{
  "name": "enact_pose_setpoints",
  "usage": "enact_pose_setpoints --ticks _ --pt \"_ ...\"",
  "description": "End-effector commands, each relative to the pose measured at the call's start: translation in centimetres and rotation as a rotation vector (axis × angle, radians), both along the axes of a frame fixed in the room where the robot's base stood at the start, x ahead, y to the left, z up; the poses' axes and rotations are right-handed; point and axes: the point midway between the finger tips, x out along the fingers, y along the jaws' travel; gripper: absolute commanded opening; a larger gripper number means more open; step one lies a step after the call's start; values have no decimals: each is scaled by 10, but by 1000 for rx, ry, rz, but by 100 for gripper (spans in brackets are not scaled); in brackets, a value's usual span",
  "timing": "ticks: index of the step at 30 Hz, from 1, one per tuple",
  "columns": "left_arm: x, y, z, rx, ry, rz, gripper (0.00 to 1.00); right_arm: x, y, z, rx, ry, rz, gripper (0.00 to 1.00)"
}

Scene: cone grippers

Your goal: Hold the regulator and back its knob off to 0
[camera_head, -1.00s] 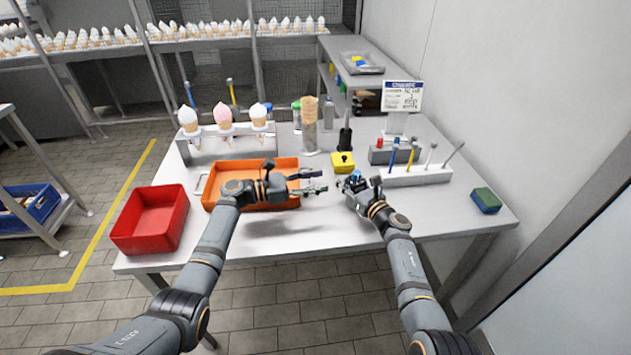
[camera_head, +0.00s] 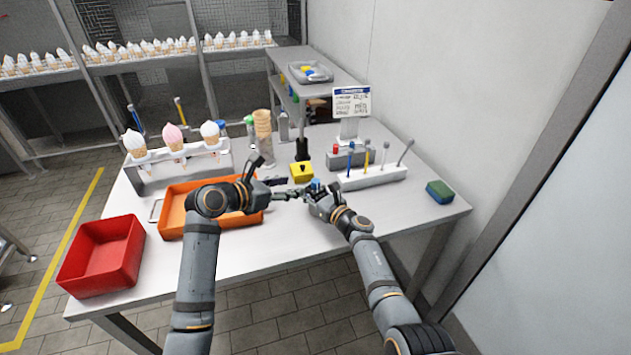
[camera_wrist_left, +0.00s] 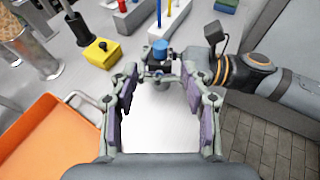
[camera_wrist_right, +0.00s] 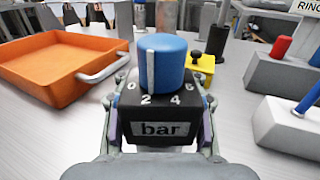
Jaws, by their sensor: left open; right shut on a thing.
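The regulator is a black block (camera_wrist_right: 160,131) marked "bar" with a round blue knob (camera_wrist_right: 162,62) on top. In the right wrist view the knob's white line stands above the 2 on the scale, which shows 0, 2, 4 and a partly hidden last figure. My right gripper (camera_head: 317,197) is shut on the regulator's body and holds it upright above the table. My left gripper (camera_head: 297,195) is open, just left of the regulator. In the left wrist view the blue knob (camera_wrist_left: 160,50) lies ahead, around the gap between the left fingertips (camera_wrist_left: 160,72).
An orange tray (camera_head: 172,226) lies under my left arm, with a red bin (camera_head: 103,256) farther left. A yellow box with a black button (camera_head: 302,172) sits behind the regulator. A white tool rack (camera_head: 375,179) and a sponge (camera_head: 440,191) are to the right.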

Motion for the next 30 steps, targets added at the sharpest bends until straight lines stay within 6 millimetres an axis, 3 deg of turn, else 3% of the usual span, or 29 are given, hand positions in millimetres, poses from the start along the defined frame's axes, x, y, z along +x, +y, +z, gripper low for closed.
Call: enact_pose_setpoints --ticks 9,15,27,30 --pt "46 -46 -25 -1 0 -4 48 0 0 0 1 -1 0 0" --pt "67 -66 -38 0 -1 -4 48 0 0 0 0 0 0 0" --pt "73 -72 -42 2 -2 -3 48 0 0 0 0 0 0 0" --pt "73 -72 -42 2 -2 -3 34 0 0 0 0 0 0 0"
